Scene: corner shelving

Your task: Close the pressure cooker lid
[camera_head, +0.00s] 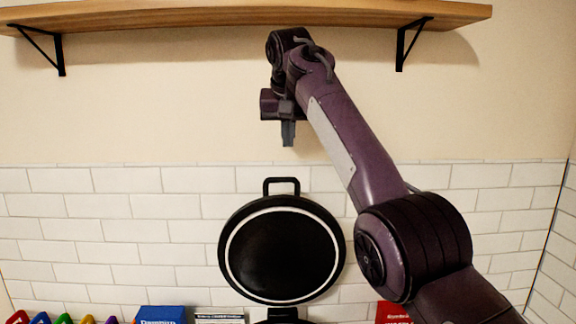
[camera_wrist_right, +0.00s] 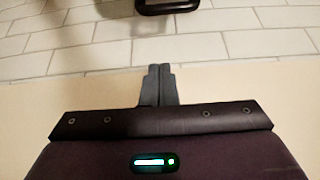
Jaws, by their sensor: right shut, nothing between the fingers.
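The pressure cooker lid (camera_head: 283,252) stands raised and upright against the tiled wall in the head view, a round black disc with a pale ring and a loop handle (camera_head: 282,187) on top. My left gripper is not in view.
A wooden shelf (camera_head: 240,14) on black brackets (camera_head: 410,44) runs across the wall above my right arm. Along the bottom edge are a blue box (camera_head: 161,315), a red box (camera_head: 392,312) and several coloured items (camera_head: 62,318). The wall left of the lid is bare.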

